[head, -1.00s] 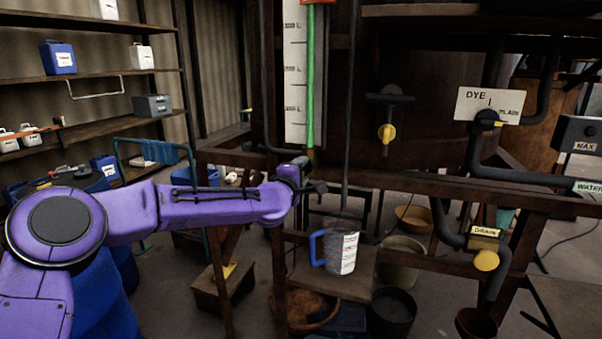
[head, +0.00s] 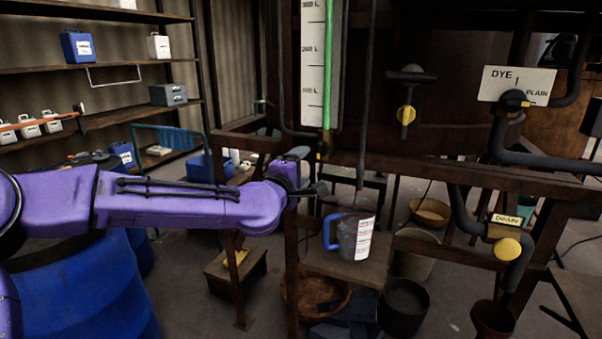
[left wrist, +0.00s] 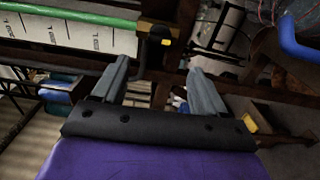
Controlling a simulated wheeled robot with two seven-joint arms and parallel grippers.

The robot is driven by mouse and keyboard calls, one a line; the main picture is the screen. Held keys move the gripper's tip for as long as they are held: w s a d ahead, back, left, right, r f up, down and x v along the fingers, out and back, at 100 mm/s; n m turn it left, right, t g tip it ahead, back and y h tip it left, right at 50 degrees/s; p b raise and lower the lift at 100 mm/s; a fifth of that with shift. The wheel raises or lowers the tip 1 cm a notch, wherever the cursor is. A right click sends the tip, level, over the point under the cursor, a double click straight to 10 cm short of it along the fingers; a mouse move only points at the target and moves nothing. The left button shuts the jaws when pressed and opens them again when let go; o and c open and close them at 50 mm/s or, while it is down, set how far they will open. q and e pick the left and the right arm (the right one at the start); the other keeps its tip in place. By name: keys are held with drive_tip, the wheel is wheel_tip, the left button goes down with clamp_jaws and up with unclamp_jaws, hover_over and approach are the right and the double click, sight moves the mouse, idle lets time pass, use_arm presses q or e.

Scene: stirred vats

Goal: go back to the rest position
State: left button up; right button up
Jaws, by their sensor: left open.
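My left arm, purple, comes in from the left in the head view. Its gripper (head: 314,190) is in front of the dark wooden frame, left of the jug and a little above it. In the left wrist view the two grey fingers (left wrist: 158,90) stand wide apart with nothing between them. The jug (head: 351,236), clear with a blue handle and a white label, stands upright on a small wooden shelf (head: 345,268), apart from the gripper. My right gripper is in neither view.
A level gauge (head: 318,75) with a green tube rises above the gripper. Wooden beams (head: 420,172) cross close by. A yellow-handled tap (head: 405,115), the DYE/PLAIN sign (head: 516,85) and a yellow drain valve (head: 507,248) are to the right. Buckets (head: 404,305) stand below. Blue barrels (head: 85,290) stand lower left.

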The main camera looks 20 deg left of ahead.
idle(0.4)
use_arm(q)
drive_tip(key=s+f+m+g+y, duration=0.15)
drive_tip(key=s+f, duration=0.35)
drive_tip(key=f, duration=0.7)
drive_tip(key=s+a+f+m+g, duration=0.1)
drive_tip(key=s+f+m+g, duration=0.25)
drive_tip(key=f, duration=0.75)
drive_tip(key=s+f+m+g+y, duration=0.15)
drive_tip(key=s+f, duration=0.35)
drive_tip(key=f, duration=0.7)
drive_tip(key=s+a+f+m+g, duration=0.1)
drive_tip(key=s+a+f+g, duration=0.1)
drive_tip(key=s+f, duration=0.4)
drive_tip(key=s+a+f+m+g, duration=0.2)
drive_tip(key=s+f, duration=0.4)
drive_tip(key=s, duration=0.8)
drive_tip(key=s+a+f+m+g+y, duration=0.1)
drive_tip(key=s+f+g, duration=0.3)
drive_tip(key=s, duration=0.6)
wheel_tip(320, 180, down, 2)
drive_tip(key=shift+s+a+m, duration=0.15)
drive_tip(key=shift+a+m, duration=0.2)
drive_tip(key=shift+a, duration=0.4)
